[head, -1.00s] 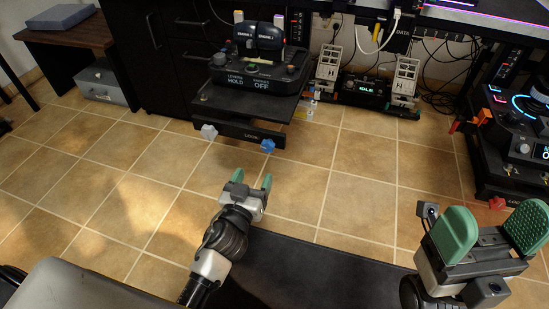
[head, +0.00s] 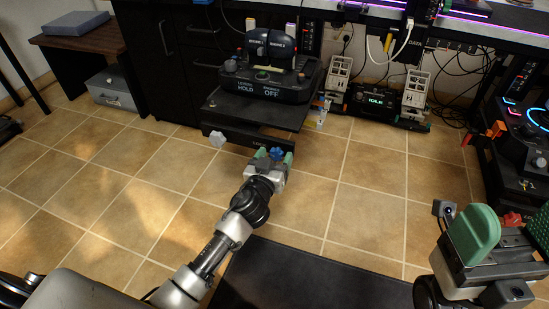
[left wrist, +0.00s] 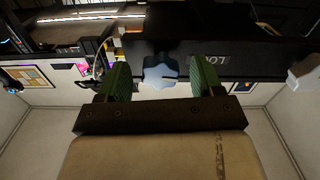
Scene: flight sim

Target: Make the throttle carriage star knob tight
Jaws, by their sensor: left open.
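The throttle unit (head: 262,78) stands on a dark carriage plate (head: 225,107) with a front bar below it. A blue star knob (head: 277,153) is on the right of this bar and a pale grey knob (head: 217,139) is on the left. My left gripper (head: 274,159) is open, with its green fingers either side of the blue knob. In the left wrist view the blue knob (left wrist: 160,73) sits between the spread fingers, with gaps on both sides. The pale knob (left wrist: 305,72) shows at the right edge. My right gripper (head: 507,235) is open and empty at lower right.
A lit control panel (head: 540,125) on a stand with a red knob (head: 512,219) is at the right. Pedals (head: 376,102) are on the floor behind. A dark mat (head: 300,280) lies in front. The tiled floor left of the arm is clear.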

